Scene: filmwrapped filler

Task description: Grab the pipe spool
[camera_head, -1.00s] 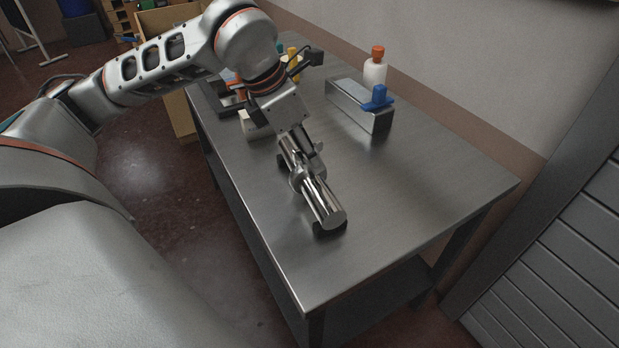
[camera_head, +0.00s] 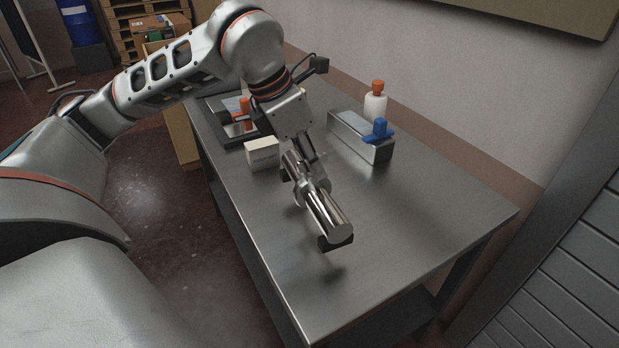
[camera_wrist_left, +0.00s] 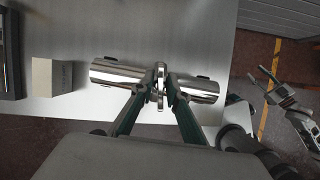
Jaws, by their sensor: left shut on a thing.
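The pipe spool (camera_head: 325,212) is a shiny metal cylinder with a raised ring at its middle. My left gripper (camera_head: 311,178) is shut on it near the ring, and the spool hangs a little above the steel table with a shadow under its near end. In the left wrist view the spool (camera_wrist_left: 119,72) lies across the picture, and the fingers of my left gripper (camera_wrist_left: 160,88) close on both sides of the middle ring. Small dark pieces show at the spool's ends. My right gripper is not clearly in the head view.
The steel table (camera_head: 420,215) has free room at the right and front. A white box (camera_head: 262,153) stands behind the spool at the left.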

